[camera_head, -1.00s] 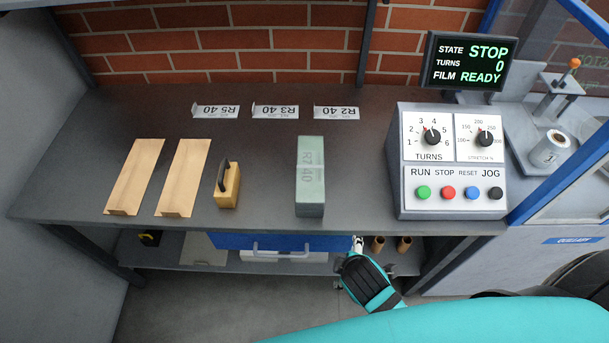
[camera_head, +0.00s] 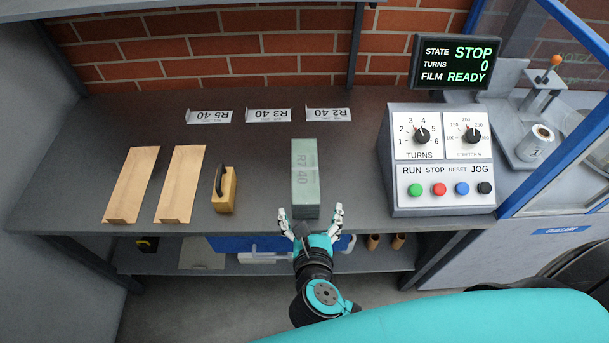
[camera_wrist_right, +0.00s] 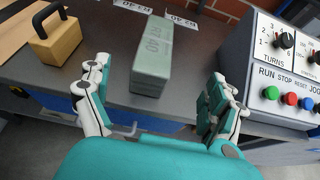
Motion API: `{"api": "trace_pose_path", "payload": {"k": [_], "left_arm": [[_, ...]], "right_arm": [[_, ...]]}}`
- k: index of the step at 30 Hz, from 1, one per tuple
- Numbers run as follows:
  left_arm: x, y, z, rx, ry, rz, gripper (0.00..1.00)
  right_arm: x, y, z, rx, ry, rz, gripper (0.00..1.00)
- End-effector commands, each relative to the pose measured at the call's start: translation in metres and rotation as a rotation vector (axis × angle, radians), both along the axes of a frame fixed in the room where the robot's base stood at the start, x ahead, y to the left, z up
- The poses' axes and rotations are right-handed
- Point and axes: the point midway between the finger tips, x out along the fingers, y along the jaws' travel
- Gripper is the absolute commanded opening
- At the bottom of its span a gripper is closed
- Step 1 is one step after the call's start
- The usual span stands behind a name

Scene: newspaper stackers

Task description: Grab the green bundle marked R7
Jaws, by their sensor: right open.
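The green bundle marked R7 40 (camera_head: 305,175) lies lengthwise on the grey workbench, its near end close to the front edge. It also shows in the right wrist view (camera_wrist_right: 152,58), ahead of and between the fingers. My right gripper (camera_head: 311,212) is open at the bench's front edge, just in front of the bundle's near end, with a finger to each side. In the right wrist view my gripper (camera_wrist_right: 160,105) holds nothing, and a gap remains between it and the bundle. My left gripper is not in view.
A wooden block with a black handle (camera_head: 225,190) and two brown cardboard strips (camera_head: 133,185) lie left of the bundle. Labels R5, R3 and R2 (camera_head: 328,114) lie behind it. A control box (camera_head: 440,160) stands to the right. Bare bench (camera_head: 265,180) flanks the bundle.

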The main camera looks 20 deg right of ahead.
Motion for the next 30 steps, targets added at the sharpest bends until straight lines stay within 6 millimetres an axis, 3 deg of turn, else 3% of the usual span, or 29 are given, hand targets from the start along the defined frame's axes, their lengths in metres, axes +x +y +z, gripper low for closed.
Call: {"api": "trace_pose_path", "payload": {"k": [5, 15, 30], "left_arm": [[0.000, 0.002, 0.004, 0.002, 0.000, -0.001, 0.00], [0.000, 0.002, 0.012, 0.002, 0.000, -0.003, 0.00], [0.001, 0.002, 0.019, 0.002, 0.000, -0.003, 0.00]], "right_arm": [[0.021, -0.005, -0.005, -0.027, -0.005, 0.010, 0.92], [0.086, -0.023, -0.033, -0.023, -0.003, 0.009, 0.92], [0.133, -0.032, -0.057, -0.020, -0.002, 0.008, 0.92]]}}
